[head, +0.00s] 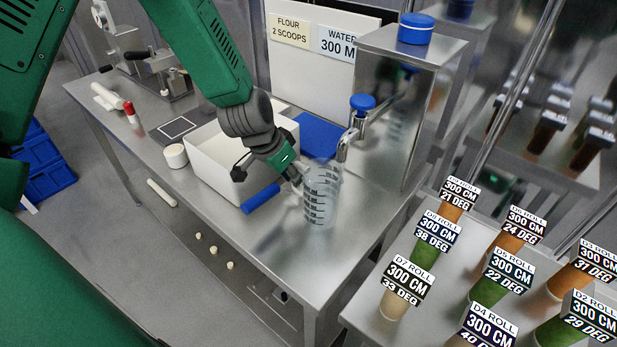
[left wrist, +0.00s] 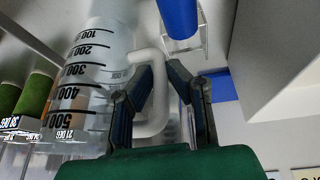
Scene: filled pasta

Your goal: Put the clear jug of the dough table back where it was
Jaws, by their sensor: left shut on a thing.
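The clear jug (head: 322,198) with dark measuring marks stands out over the steel dough table (head: 262,240), just in front of the tap (head: 346,145). It looks upright and empty; I cannot tell whether its base touches the table. My left gripper (head: 296,173) reaches it from the left side. In the left wrist view, the fingers (left wrist: 162,76) are shut on the jug's pale handle (left wrist: 151,122), and the marked jug wall (left wrist: 88,75) is beside them. My right gripper is not in view.
A white bin (head: 222,170) and a blue cylinder (head: 260,198) lie left of the jug. The steel water tank (head: 395,105) stands behind it. Labelled rolls (head: 395,303) fill the right table.

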